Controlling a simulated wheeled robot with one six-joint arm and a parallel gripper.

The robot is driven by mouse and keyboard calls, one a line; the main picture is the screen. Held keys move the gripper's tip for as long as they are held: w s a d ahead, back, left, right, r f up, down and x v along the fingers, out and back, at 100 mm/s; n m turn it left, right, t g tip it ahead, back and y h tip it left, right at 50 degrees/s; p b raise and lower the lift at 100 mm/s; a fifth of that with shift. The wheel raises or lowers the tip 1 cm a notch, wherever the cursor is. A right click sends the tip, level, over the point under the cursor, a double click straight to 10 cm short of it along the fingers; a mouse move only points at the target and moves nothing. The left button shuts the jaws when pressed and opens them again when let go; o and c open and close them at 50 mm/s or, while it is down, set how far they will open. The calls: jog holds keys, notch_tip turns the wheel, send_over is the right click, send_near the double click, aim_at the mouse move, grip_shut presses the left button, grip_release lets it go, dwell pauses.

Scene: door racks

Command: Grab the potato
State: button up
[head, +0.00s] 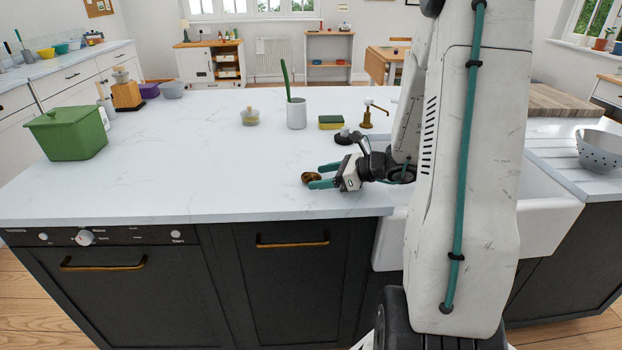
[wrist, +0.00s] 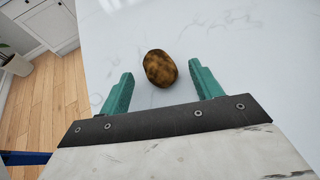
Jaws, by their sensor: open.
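A brown potato (wrist: 160,68) lies on the white marble counter. In the wrist view it is just beyond and between the two teal fingers of my gripper (wrist: 160,90), nearer the left finger. The fingers are apart and nothing is held between them. In the head view the potato (head: 311,177) shows near the counter's front edge, at the tips of my open gripper (head: 319,176). The gripper reaches in from the right, low over the counter.
A white cup with a green brush (head: 297,113), a sponge (head: 331,122) and a small jar (head: 250,118) stand farther back. A green lidded pot (head: 75,133) stands at the left. The white sink (head: 545,215) is at the right. The counter left of the potato is clear.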

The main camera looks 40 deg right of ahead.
jog(key=shift+x, duration=0.85)
jog(key=c, duration=1)
jog(key=shift+r, duration=0.2)
